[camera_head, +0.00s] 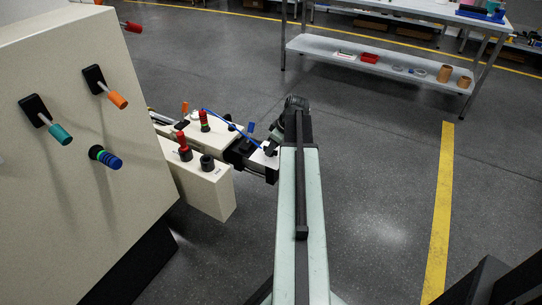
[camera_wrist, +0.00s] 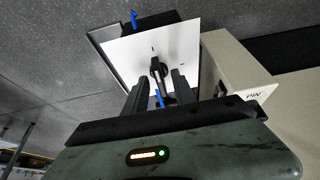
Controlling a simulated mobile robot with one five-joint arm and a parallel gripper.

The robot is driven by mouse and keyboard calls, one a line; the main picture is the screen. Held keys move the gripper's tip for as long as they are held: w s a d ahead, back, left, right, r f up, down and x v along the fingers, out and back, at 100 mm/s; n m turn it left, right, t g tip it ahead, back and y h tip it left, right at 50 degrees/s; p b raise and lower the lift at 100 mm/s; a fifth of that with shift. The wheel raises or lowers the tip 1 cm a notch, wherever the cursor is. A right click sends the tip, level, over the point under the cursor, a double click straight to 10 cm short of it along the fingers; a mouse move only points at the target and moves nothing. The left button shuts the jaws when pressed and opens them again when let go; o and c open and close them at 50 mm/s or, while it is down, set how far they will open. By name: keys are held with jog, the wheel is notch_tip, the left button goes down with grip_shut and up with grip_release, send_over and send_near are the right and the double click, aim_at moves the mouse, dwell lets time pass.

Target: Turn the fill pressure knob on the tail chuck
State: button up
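In the wrist view, a white plate (camera_wrist: 125,58) carries a small dark knob (camera_wrist: 158,67) with short tick marks around it. I cannot read a label that names it as the fill pressure knob. My gripper (camera_wrist: 158,82) is open. Its two black fingers point toward the plate, one on each side of the knob in this view; contact is not visible. A blue piece (camera_wrist: 159,98) shows between the fingers below the knob. In the head view my gripper (camera_head: 271,147) is at the right end of the tail assembly (camera_head: 240,147), and my arm partly hides that end.
A beige box (camera_wrist: 236,68) marked "PIN" stands right of the plate. A blue lever (camera_wrist: 134,18) stands at its far edge. The head view shows red-topped controls (camera_head: 183,144), a beige cabinet (camera_head: 60,190) with levers at left, and a shelf table (camera_head: 365,62) behind.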

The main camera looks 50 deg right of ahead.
grip_shut()
jog(key=shift+a, duration=0.45)
jog(key=shift+d, duration=0.2)
jog(key=shift+f, duration=0.1)
